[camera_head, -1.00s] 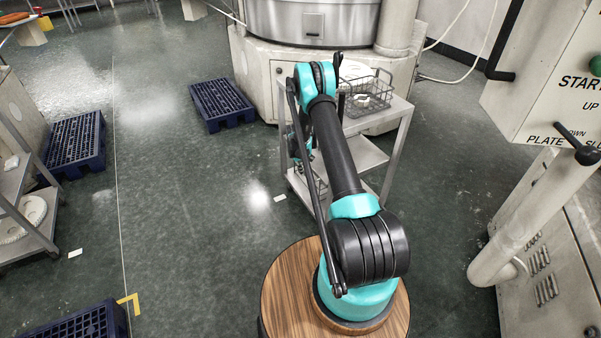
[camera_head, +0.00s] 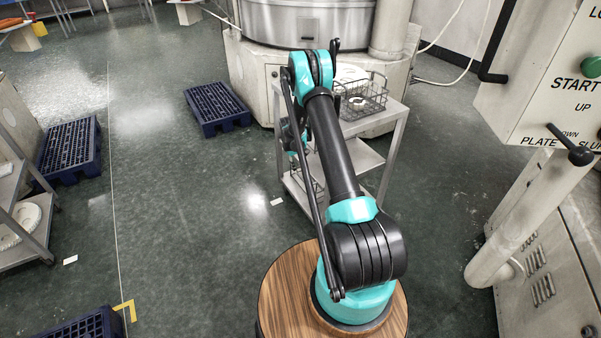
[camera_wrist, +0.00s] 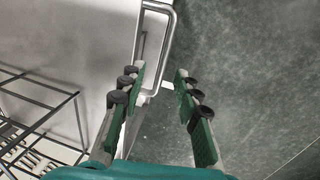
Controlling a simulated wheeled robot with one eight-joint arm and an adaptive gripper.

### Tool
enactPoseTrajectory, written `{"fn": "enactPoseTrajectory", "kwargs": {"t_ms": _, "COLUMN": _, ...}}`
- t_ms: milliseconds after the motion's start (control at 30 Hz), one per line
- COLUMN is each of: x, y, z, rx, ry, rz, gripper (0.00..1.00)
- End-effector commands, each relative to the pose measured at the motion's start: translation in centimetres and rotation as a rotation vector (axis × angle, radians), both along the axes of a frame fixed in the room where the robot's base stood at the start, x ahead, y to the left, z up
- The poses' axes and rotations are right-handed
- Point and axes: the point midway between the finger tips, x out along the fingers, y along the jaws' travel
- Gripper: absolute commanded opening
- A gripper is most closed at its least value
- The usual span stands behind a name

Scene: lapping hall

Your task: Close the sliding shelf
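A metal cart (camera_head: 393,135) stands ahead of me, with a top shelf and a middle shelf (camera_head: 369,153). In the wrist view a pale flat panel (camera_wrist: 95,35) with a bent metal bar handle (camera_wrist: 172,35) shows at upper left; it looks like the sliding shelf. How far the shelf is pulled out cannot be told. My gripper (camera_wrist: 160,73) is open, its two green-padded fingers apart. The handle's lower part appears between the fingertips in the picture; touch or depth is not clear. In the head view my arm hides most of the gripper at the cart's left side.
A wire basket (camera_head: 374,105) with white round parts sits on the cart's top; a wire basket (camera_wrist: 35,110) also shows in the wrist view. A large machine (camera_head: 250,75) stands behind. A blue pallet (camera_head: 217,108) lies left of the cart. Open floor (camera_head: 180,210) lies left.

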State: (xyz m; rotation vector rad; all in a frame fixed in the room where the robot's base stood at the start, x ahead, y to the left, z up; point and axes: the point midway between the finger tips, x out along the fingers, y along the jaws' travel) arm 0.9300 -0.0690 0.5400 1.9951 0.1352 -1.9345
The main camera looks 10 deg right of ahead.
Motion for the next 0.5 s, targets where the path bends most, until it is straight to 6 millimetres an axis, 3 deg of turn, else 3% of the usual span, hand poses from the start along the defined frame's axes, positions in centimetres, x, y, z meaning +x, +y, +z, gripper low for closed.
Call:
{"fn": "enactPoseTrajectory", "kwargs": {"t_ms": 200, "x": -0.3, "y": 0.7, "z": 4.0, "rx": -0.001, "ry": 0.000, "rz": 0.000, "gripper": 0.33}}
{"fn": "enactPoseTrajectory", "kwargs": {"t_ms": 500, "x": -0.4, "y": 1.1, "z": 6.2, "rx": -0.001, "ry": 0.000, "rz": -0.001, "gripper": 0.33}}
